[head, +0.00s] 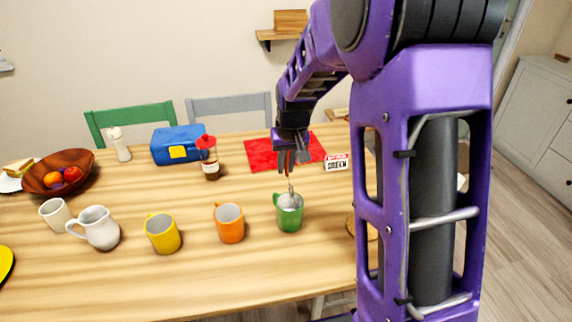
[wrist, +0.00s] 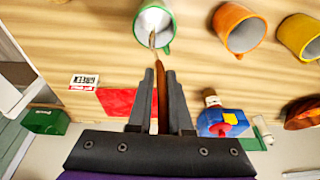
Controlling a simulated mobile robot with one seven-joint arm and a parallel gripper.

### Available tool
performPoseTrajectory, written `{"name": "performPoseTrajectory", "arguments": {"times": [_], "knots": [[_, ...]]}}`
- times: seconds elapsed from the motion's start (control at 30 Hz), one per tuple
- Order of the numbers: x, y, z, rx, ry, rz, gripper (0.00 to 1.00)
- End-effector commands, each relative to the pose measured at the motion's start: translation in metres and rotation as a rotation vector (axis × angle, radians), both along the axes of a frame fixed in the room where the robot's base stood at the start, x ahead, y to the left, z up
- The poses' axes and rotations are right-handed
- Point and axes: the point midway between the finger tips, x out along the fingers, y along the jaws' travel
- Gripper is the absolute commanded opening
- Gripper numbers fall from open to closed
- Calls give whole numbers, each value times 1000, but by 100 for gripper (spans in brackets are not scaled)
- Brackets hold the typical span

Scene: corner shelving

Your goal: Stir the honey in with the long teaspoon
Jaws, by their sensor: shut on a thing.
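My gripper (head: 290,158) is shut on the long teaspoon (head: 291,187) and points down above the green mug (head: 289,220). In the wrist view the teaspoon's brown handle (wrist: 163,102) runs between the fingers of my gripper (wrist: 161,75). Its thin shaft reaches into the opening of the green mug (wrist: 141,27). The mug stands upright, white inside. The spoon's lower end is inside the mug, and I cannot make out its contents. A bottle with a red cap and dark brown contents (head: 210,168) stands upright behind the mugs.
An orange mug (head: 229,224), a yellow mug (head: 162,234) and a white jug (head: 99,229) stand left of the green mug.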

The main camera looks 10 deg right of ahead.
Motion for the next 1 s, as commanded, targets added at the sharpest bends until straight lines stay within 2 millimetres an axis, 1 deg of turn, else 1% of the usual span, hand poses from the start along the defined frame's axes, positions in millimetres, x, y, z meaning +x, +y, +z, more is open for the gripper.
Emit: {"name": "performPoseTrajectory", "arguments": {"times": [0.37, 0.47, 0.83, 0.9, 1.0], "knots": [[0, 0, 2, 0, -1, 0, 0], [0, 0, 9, 0, -1, 0, 0], [0, 0, 46, 0, -1, 0, 0], [0, 0, 50, 0, -1, 0, 0], [0, 0, 51, 0, 0, 0, 0]]}}
